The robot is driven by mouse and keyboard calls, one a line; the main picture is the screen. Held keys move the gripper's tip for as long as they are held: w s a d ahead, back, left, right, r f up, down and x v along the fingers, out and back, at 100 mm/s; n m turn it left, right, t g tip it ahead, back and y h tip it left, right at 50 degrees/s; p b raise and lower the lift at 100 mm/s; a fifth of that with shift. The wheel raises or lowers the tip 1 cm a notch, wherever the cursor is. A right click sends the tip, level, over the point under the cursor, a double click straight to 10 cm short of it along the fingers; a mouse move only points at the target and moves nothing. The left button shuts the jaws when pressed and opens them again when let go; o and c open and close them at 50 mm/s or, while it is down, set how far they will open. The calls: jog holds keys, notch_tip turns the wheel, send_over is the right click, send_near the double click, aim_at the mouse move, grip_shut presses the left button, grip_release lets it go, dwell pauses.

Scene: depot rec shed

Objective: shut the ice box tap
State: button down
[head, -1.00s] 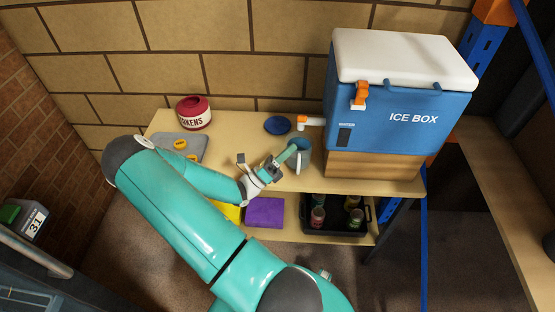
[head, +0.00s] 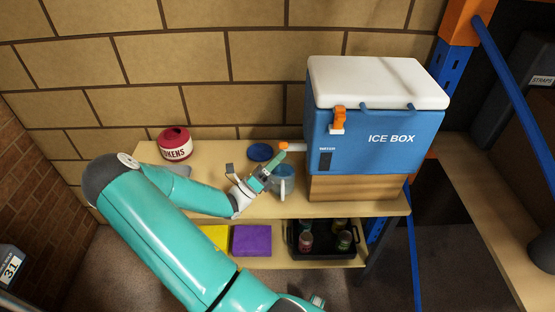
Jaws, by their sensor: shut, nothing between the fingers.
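The blue ice box (head: 380,136) with a white lid stands on a wooden block on the shelf top. Its tap (head: 291,147), white with an orange end, sticks out from the box's left side. A blue-grey mug (head: 285,186) with a pale handle stands below the tap. My gripper (head: 277,163) is shut and empty, its fingertips at or very close to the tap's orange end, above the mug's left rim. I cannot tell whether they touch. The tap's handle position and any water flow are too small to make out.
A red tokens tub (head: 174,144) stands at the back left, and a blue disc (head: 260,152) lies behind my gripper. The lower shelf holds a purple item (head: 252,240), a yellow item (head: 216,236) and a black crate (head: 326,254) with cans. A blue-orange rack post stands right.

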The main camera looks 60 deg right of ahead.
aim_at(279, 144)
jog(key=shift+r+n+t, duration=0.3)
jog(key=shift+n+t, duration=0.4)
jog(key=shift+n, duration=0.2)
jog(key=r+n+t, duration=0.1)
jog(key=n+t, duration=0.1)
jog(key=r+n+t+y, duration=0.1)
jog(key=n+t, duration=0.1)
jog(key=n, duration=0.1)
jog(key=d+r+n+t+y, duration=0.1)
jog(key=n, duration=0.2)
jog(key=shift+w+r+t, duration=0.2)
jog(key=shift+r+t, duration=0.2)
jog(key=shift+w, duration=0.1)
